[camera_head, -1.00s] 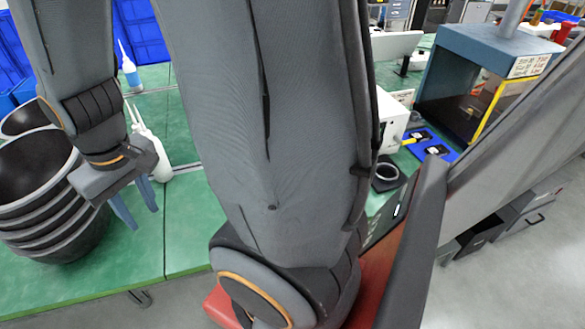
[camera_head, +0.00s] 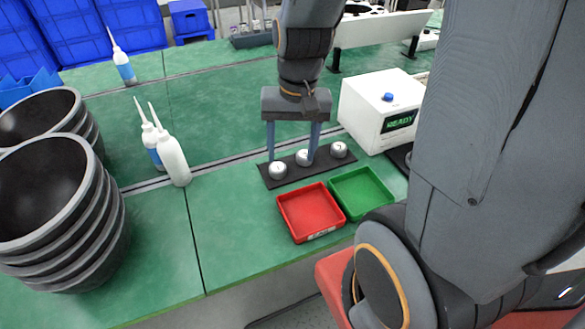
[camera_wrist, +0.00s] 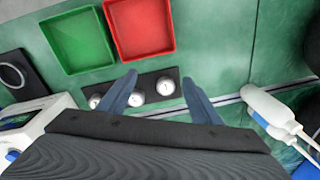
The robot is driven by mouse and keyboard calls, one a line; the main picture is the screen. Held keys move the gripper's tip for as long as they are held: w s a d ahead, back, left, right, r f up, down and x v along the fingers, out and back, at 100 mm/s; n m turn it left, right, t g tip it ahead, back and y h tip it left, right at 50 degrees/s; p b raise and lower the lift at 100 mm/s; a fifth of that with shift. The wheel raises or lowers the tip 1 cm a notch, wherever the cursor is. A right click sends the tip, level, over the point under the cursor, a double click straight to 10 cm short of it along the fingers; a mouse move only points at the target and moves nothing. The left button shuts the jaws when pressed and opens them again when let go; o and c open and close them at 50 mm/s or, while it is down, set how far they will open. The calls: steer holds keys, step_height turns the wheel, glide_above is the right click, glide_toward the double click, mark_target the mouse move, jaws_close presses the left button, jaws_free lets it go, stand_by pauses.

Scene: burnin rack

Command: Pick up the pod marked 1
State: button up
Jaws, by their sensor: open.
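Three silver round pods stand in a row on a dark strip: a left pod (camera_head: 277,170), a middle pod (camera_head: 303,157) and a right pod (camera_head: 339,150) in the head view. Their marks are small, and I cannot read for sure which is 1. The wrist view shows the row reversed, with the head view's left pod (camera_wrist: 166,87) at the right, between my finger lines. My gripper (camera_head: 291,156) is open and empty, fingers pointing down at the strip by the left and middle pods.
A red tray (camera_head: 308,232) and a green tray (camera_head: 361,211) lie in front of the strip. A white box (camera_head: 372,120) reading READY stands to the right. White bottles (camera_head: 172,158) and stacked black bowls (camera_head: 112,235) stand at the left. Green bench is clear between bottles and red tray.

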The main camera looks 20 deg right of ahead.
mark_target(278, 166)
steer(key=w+d+f+m+y+b, duration=0.1)
steer(key=w+f+m, duration=0.1)
steer(key=w+m, duration=0.1)
steer(key=w+d+f+m+y, duration=0.1)
steer(key=w+f+m, duration=0.1)
steer(key=m, duration=0.4)
steer(key=w+d+f+m+g+y+b, duration=0.1)
steer(key=w+f+m+y, duration=0.1)
steer(key=w+m, duration=0.1)
steer(key=shift+w+d+m+b, duration=0.2)
steer(key=shift+w+m+b, duration=0.15)
steer(key=shift+m, duration=0.45)
steer(key=x, duration=0.2)
steer(key=p+x, duration=0.1)
steer(key=a+x, duration=0.1)
steer(key=x, duration=0.1)
steer(key=shift+s+a+f, duration=0.1)
steer(key=shift+s, duration=0.3)
steer(key=shift+a+f, duration=0.15)
steer(key=shift+f, duration=0.2)
steer(key=c, duration=1.2)
steer(key=shift+o, duration=0.2)
steer(key=shift+r, duration=0.1)
